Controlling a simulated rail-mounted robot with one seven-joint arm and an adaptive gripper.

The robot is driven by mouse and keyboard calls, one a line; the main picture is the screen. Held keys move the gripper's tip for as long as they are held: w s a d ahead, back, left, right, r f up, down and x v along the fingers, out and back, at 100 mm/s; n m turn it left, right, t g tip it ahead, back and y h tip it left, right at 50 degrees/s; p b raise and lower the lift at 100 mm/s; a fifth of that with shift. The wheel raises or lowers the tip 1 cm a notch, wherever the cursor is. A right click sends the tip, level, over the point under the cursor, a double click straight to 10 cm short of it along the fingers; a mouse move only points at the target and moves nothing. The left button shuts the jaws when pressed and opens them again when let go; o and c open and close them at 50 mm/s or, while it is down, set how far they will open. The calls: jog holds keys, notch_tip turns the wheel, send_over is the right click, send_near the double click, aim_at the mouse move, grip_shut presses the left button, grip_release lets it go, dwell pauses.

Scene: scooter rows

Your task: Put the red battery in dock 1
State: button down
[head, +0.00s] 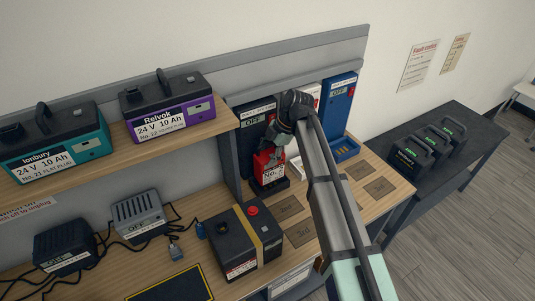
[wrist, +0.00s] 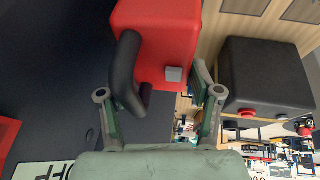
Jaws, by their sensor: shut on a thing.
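The red battery (head: 268,168), with a white label and a black handle, is upright at the foot of a tall dark dock (head: 254,123), leftmost in the row. A dark base (head: 271,187) shows just below it; I cannot tell whether it is fully seated. My gripper (head: 284,150) is shut on the battery from above, partly hidden by my arm. In the wrist view the red battery (wrist: 165,35) and its black handle (wrist: 126,72) are at my gripper (wrist: 158,85). The dock numbers are too small to read.
A blue dock (head: 339,97) with an empty tray (head: 345,149) stands right. A black case with a yellow strap (head: 243,238) stands in front, left of my arm. Chargers (head: 139,215) with cables lie left, under a shelf holding teal (head: 55,145) and purple (head: 168,107) batteries. Black batteries (head: 430,146) sit far right.

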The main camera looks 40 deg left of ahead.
jog(key=shift+f+b, duration=1)
jog(key=shift+f, duration=0.55)
dwell(0.6)
jog(key=shift+c, duration=0.7)
grip_release()
jog(key=shift+f, duration=0.1)
jog(key=shift+d, duration=0.1)
jog(key=v, duration=1.2)
jog(key=p+v, duration=0.3)
jog(key=v, duration=0.6)
